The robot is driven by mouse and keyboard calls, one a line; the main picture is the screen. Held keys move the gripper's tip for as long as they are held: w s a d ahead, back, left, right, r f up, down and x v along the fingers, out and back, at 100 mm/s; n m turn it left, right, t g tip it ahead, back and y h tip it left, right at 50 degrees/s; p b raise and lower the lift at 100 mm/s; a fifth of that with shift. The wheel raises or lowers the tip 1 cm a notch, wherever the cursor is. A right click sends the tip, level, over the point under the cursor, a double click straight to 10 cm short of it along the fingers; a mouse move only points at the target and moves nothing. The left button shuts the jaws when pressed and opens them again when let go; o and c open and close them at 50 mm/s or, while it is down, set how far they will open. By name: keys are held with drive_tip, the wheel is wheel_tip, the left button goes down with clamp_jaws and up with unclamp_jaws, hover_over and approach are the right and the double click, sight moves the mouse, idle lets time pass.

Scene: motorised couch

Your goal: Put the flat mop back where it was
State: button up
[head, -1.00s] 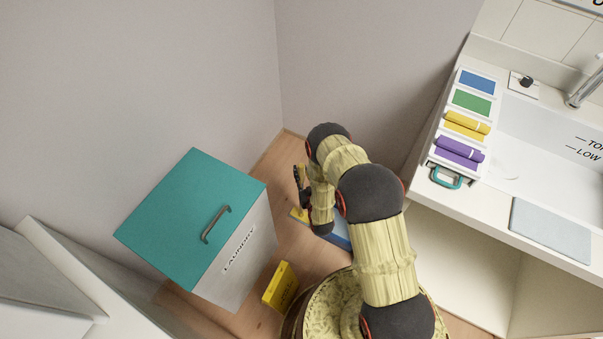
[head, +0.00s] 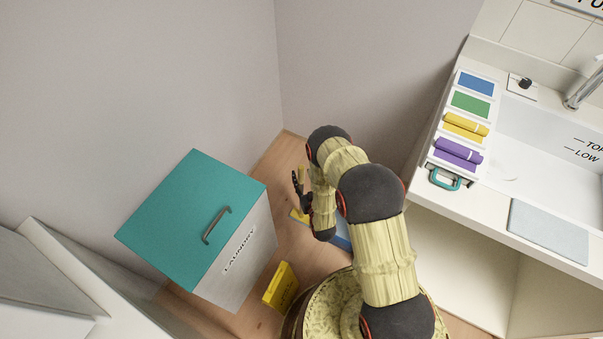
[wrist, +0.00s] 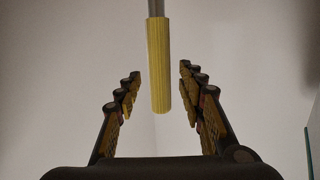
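The flat mop's yellow grip (wrist: 159,65), with a grey pole above it, hangs upright in the wrist view. It lies between the two finger lines, with a clear gap on each side. My gripper (wrist: 160,72) is open, and neither finger touches the grip in that view. In the head view my gripper (head: 301,187) is small, low in the corner beside the laundry box. A flat blue and yellow piece (head: 342,234) lies on the floor under my arm; it may be the mop head, but my arm hides most of it.
A laundry box (head: 165,225) with a teal lid stands left of my gripper. A yellow sign or box (head: 280,287) is on the floor in front. A counter (head: 440,205) with coloured cloths and a sink is at the right. Walls close the corner behind.

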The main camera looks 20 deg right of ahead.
drive_tip(key=s+r+p, duration=0.2)
drive_tip(key=s+p, duration=0.1)
drive_tip(key=s, duration=0.7)
drive_tip(key=w+r+g, duration=0.2)
drive_tip(key=w+r, duration=1.2)
drive_tip(key=w, duration=0.1)
wheel_tip(320, 180, up, 20)
drive_tip(key=g, duration=0.3)
drive_tip(key=s+r+g, duration=0.2)
drive_tip(key=s+r, duration=1.3)
drive_tip(key=r, duration=0.2)
drive_tip(key=s+r+g, duration=0.1)
drive_tip(key=s+r, duration=0.1)
drive_tip(key=s, duration=0.9)
drive_tip(key=s+r+g, duration=0.2)
drive_tip(key=s+r, duration=0.1)
drive_tip(key=s, duration=0.9)
drive_tip(key=shift+s+r, duration=0.2)
drive_tip(key=shift+s, duration=0.05)
